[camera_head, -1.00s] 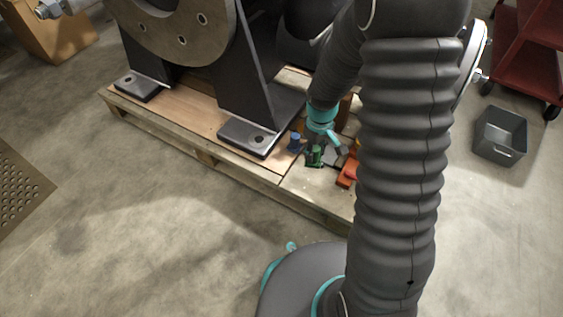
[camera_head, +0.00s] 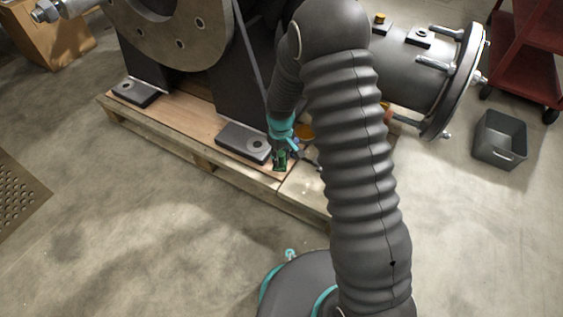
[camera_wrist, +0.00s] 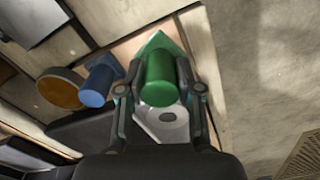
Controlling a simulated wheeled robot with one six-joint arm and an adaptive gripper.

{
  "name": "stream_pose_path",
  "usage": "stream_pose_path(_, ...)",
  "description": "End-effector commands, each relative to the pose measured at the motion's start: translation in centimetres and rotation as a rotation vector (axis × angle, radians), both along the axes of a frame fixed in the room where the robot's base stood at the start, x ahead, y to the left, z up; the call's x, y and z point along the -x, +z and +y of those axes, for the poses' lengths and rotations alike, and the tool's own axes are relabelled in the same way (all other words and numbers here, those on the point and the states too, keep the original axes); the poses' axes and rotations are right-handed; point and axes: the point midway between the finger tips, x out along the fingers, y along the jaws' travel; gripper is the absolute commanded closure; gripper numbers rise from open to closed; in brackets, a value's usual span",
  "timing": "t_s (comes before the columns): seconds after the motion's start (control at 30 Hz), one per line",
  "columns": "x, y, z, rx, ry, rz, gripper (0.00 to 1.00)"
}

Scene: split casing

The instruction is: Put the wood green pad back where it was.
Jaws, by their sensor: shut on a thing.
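The green pad (camera_wrist: 159,81) has a green cylindrical grip on a flat green base. In the wrist view my gripper (camera_wrist: 160,92) has a finger on each side of the cylinder and is shut on it. In the head view the green pad (camera_head: 280,161) is below my gripper (camera_head: 281,155), at the pallet's front edge, just right of the black stand's front foot (camera_head: 243,142). I cannot tell whether its base touches the wood. Part of the base is hidden behind the cylinder and fingers.
A blue pad (camera_wrist: 98,84) and an orange disc (camera_wrist: 60,90) are left of the green pad in the wrist view. A grey piece with a round hole (camera_wrist: 168,117) shows between my fingers. The flanged casing (camera_head: 410,65) stands right. A grey bin (camera_head: 500,139) is on the floor.

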Motion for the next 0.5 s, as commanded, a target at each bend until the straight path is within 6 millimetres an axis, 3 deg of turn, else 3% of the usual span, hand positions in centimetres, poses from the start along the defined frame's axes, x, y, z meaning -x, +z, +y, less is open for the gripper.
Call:
stream_pose_path(0.2, 0.0, -2.9, 0.0, 0.000, 0.000, 0.000, 1.00)
stream_pose_path(0.5, 0.0, -3.1, -0.1, -0.001, -0.001, -0.001, 1.00)
